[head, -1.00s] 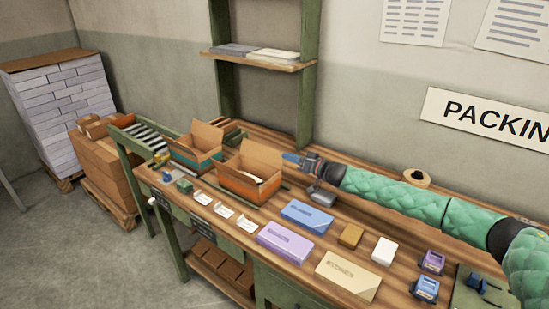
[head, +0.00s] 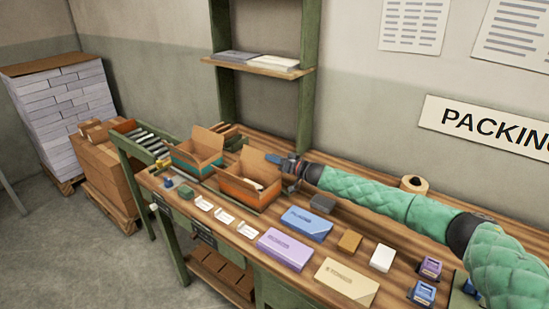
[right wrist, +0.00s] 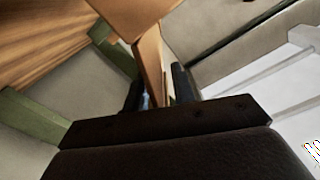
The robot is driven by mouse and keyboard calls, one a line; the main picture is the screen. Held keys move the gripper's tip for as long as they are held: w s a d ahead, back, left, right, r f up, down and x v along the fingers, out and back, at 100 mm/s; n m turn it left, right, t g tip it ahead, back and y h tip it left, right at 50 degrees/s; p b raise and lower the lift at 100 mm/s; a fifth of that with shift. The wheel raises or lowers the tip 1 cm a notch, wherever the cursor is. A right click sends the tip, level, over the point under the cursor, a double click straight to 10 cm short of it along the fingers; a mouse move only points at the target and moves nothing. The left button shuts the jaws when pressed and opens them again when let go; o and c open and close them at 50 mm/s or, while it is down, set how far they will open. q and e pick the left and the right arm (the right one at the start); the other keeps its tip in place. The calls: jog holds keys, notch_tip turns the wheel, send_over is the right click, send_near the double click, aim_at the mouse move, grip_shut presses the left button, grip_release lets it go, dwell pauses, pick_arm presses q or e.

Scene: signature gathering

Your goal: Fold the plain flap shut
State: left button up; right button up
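An open cardboard box with an orange band (head: 243,192) sits on the bench. Its tall back flap (head: 258,165) stands up and leans back; white contents show inside. I cannot tell which flap is the plain one. My right gripper (head: 281,161) is at the upper right edge of that flap. In the right wrist view a cardboard panel (right wrist: 152,52) reaches between the fingers of the right gripper (right wrist: 158,92). The fingers are apart, with a gap beside the panel; a firm hold does not show. My left gripper is out of view.
A second open box with a teal band (head: 188,160) stands to the left, near a roller conveyor (head: 150,141). White cards, a blue box (head: 306,223), a lilac box (head: 284,249) and a grey object (head: 322,204) lie in front. A tape roll (head: 414,184) lies near the wall.

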jog(key=shift+c, duration=0.3)
grip_shut()
